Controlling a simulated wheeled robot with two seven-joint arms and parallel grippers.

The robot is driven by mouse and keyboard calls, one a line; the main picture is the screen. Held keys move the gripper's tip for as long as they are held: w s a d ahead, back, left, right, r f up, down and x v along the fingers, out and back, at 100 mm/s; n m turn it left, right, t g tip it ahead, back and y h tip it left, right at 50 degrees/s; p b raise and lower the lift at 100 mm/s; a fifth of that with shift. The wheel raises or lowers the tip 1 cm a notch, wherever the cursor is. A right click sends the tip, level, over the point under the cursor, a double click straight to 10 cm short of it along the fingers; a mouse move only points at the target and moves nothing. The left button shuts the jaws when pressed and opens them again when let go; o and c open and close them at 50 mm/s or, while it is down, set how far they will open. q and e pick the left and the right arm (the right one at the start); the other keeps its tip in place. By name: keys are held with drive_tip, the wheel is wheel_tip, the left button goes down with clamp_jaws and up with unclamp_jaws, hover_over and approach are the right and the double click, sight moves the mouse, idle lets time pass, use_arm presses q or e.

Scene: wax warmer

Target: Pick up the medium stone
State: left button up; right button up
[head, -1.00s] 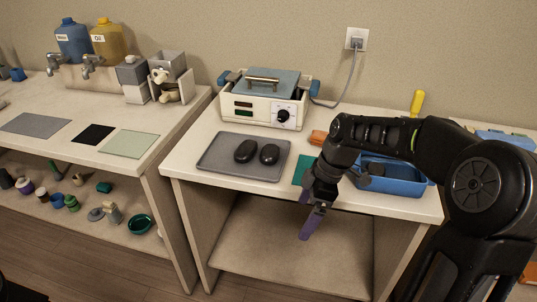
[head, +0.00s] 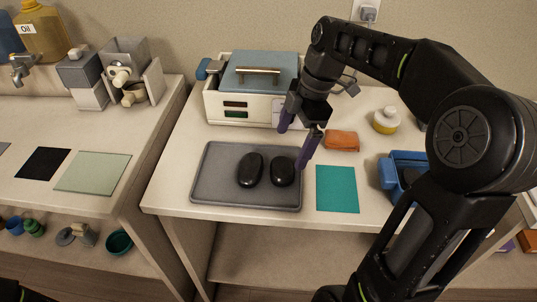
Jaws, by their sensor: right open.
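Two smooth black oval stones lie side by side on a dark grey tray (head: 215,182). The left stone (head: 250,169) looks slightly longer than the right stone (head: 283,171). I cannot tell for certain which one is the medium stone. My right gripper (head: 291,149) has purple fingers spread apart and empty. It hangs over the tray's back right part, with one fingertip close to the right stone's right side and the other behind the stones. I cannot tell whether it touches.
A wax warmer (head: 226,106) with a blue lid stands behind the tray. An orange block (head: 342,141), a teal mat (head: 337,188), a yellow-and-white bottle (head: 386,121) and a blue bin (head: 388,172) lie to the right. A gap separates the left counter.

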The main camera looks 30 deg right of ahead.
sight(284, 166)
drive_tip(key=shift+s+r, duration=0.1)
drive_tip(key=shift+s, duration=0.2)
drive_tip(key=shift+x, duration=1.35)
drive_tip(key=shift+w, duration=0.1)
drive_tip(key=shift+p+x, duration=0.5)
drive_tip(key=shift+x, duration=2.15)
drive_tip(key=shift+d, duration=0.1)
drive_tip(key=c, duration=1.7)
drive_tip(key=shift+r, duration=0.1)
